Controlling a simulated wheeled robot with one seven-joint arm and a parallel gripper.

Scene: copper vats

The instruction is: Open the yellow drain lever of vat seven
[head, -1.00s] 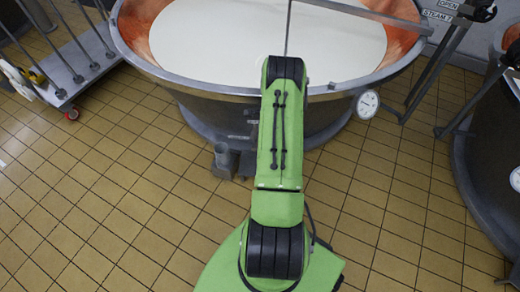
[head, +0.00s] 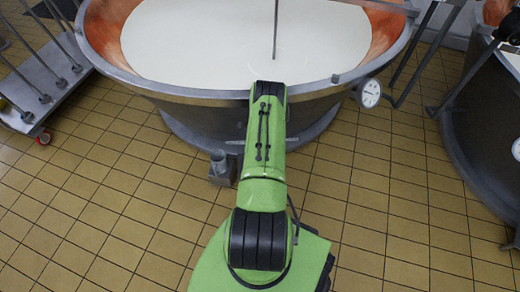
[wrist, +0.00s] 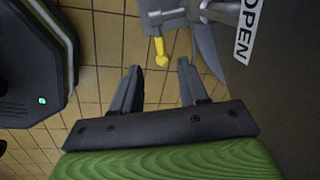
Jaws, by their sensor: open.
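A large vat (head: 175,92) of white liquid with a copper inside stands in front of me in the head view. My gripper (wrist: 159,67) is open and empty in the wrist view, with a finger on each side of the gap. The yellow lever (wrist: 160,50) lies just past the fingertips, in line with the gap. It hangs from a grey valve fitting (wrist: 172,20). I see no contact, and cannot judge the depth between them. In the head view my arm hides the gripper, and I cannot make out the lever. No vat number is readable.
An "OPEN" label (wrist: 245,30) is on the dark surface right of the lever. A grey spout (head: 222,165) stands at the vat's foot. A dial (head: 369,93) hangs at its rim. A trolley (head: 40,95) is left, another vat (head: 490,150) right. Tiled floor is clear between.

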